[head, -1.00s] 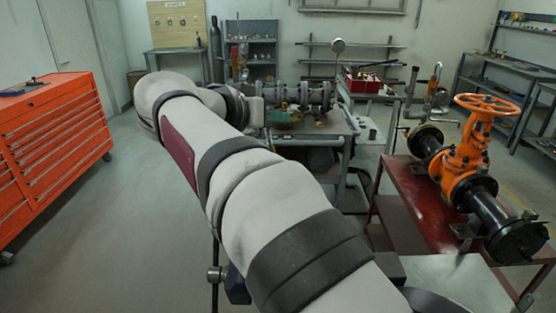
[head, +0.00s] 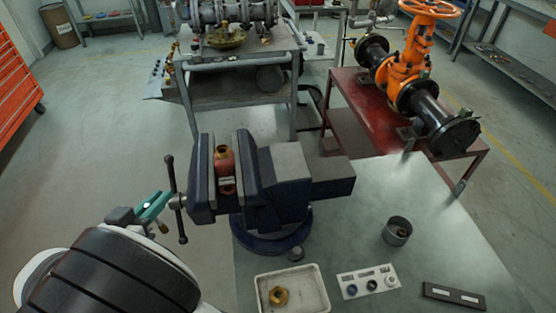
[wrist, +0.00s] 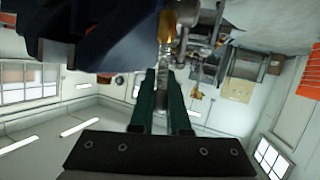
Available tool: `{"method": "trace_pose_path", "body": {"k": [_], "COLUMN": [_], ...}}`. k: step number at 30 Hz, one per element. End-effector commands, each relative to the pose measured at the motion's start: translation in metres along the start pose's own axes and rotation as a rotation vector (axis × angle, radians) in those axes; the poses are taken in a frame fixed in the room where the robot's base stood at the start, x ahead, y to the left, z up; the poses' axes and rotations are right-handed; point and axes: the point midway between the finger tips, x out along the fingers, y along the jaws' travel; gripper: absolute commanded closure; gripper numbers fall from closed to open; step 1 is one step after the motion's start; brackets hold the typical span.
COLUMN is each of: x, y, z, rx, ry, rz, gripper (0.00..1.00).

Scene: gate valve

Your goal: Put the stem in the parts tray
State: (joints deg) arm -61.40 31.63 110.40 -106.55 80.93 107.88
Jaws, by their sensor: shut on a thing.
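My gripper (head: 153,205) shows at the lower left in the head view, left of the vise. Its green fingers (wrist: 160,100) are shut on the stem in the wrist view. The stem (wrist: 163,67) is a thin silvery rod at the fingertips, with a brass-coloured part (wrist: 166,25) beyond it. I cannot tell whether the two are joined. In the head view the stem is hard to make out. The parts tray (head: 306,286) is shallow and white, at the bottom middle of the head view, right of my gripper. A brass nut (head: 278,295) lies in it.
A grey cup (head: 397,231) and a white plate of small parts (head: 368,282) lie right.

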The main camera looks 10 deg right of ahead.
Motion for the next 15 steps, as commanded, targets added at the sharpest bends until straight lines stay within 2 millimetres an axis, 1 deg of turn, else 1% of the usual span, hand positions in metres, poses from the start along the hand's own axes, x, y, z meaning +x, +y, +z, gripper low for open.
{"method": "trace_pose_path", "body": {"k": [1,2,3,4,5,6,8,9,11,12,14,15], "x": [-0.005,-0.007,-0.009,-0.011,-0.012,-0.012,-0.012,-0.011,-0.009,-0.007,-0.005,-0.004], "y": [0.001,0.005,0.012,0.018,0.025,0.038,0.060,0.076,0.104,0.124,0.155,0.176], "z": [0.022,0.035,0.051,0.063,0.074,0.088,0.106,0.116,0.129,0.136,0.144,0.147], "rx": [0.012,0.031,0.059,0.083,0.109,0.147,0.204,0.242,0.295,0.329,0.374,0.399], "ry": [-0.004,-0.007,-0.012,-0.017,-0.021,-0.028,-0.039,-0.046,-0.054,-0.059,-0.062,-0.062], "rz": [0.038,0.073,0.132,0.180,0.235,0.315,0.441,0.525,0.649,0.725,0.824,0.877], "gripper": [1.00,1.00,1.00,1.00,1.00,1.00,1.00,1.00,1.00,1.00,1.00,1.00]}}
